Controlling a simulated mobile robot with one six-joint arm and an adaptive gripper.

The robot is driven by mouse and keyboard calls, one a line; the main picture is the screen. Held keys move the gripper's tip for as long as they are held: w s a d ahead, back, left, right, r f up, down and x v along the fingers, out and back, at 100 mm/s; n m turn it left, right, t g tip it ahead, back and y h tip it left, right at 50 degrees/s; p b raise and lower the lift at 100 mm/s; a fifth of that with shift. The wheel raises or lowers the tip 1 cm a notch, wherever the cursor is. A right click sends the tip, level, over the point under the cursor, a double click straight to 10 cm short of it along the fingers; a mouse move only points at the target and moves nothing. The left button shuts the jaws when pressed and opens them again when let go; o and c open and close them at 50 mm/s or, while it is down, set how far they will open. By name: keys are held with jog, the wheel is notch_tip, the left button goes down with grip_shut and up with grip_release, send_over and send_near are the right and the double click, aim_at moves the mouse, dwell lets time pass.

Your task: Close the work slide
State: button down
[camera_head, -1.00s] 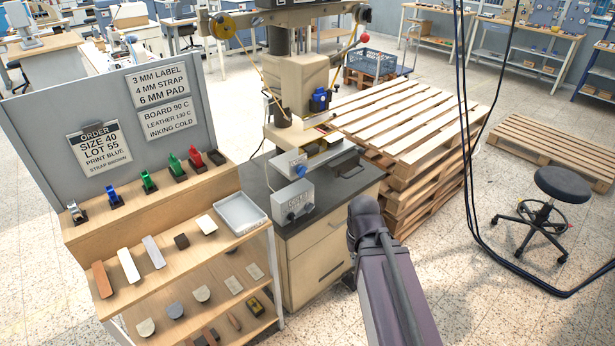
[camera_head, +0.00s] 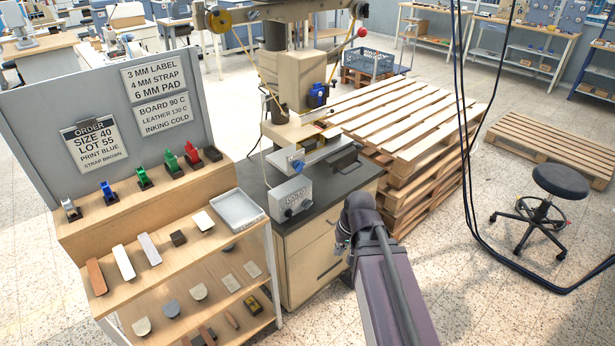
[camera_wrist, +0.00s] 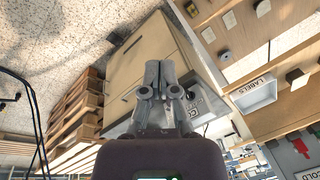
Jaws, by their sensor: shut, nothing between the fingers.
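The stamping press (camera_head: 300,75) stands on a dark-topped cabinet. The work slide looks like the pale plate (camera_head: 318,155) under the press head, with a blue knob at its left front; it appears to stick out toward the front. My gripper (camera_wrist: 158,68) is shut and empty in the wrist view, with the cabinet front and bench top behind it. In the head view my arm hides most of the gripper; a small part shows in front of the cabinet. The gripper appears apart from the slide. The slide cannot be clearly made out in the wrist view.
A grey control box (camera_head: 291,198) stands on the cabinet top (camera_head: 335,185) in front of the slide. A shelf (camera_head: 165,260) with a tray (camera_head: 237,210) and small pieces is at left. Stacked pallets (camera_head: 420,130) stand at right.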

jog(key=w+a+f+m+t+y+b, duration=0.1)
jog(key=w+a+m+t+y+b, duration=0.2)
jog(key=w, duration=0.4)
jog(key=w+a+f+t+y+b, duration=0.1)
jog(key=w+t+y+b, duration=0.1)
jog(key=w+y+b, duration=0.3)
jog(key=w+d+r+m+t+b, duration=0.1)
jog(key=w+d+m+t+b, duration=0.2)
jog(key=w, duration=0.3)
jog(key=w+d+r+m+t+b, duration=0.2)
jog(key=w+d+m+t+b, duration=0.1)
jog(key=w+m+t+b, duration=0.1)
jog(key=shift+w+m+t+b, duration=0.3)
jog(key=shift+w+t+b, duration=0.45)
jog(key=shift+w, duration=0.5)
jog(key=x, duration=1.4)
jog(key=shift+a+r, duration=0.1)
jog(key=shift+a, duration=0.05)
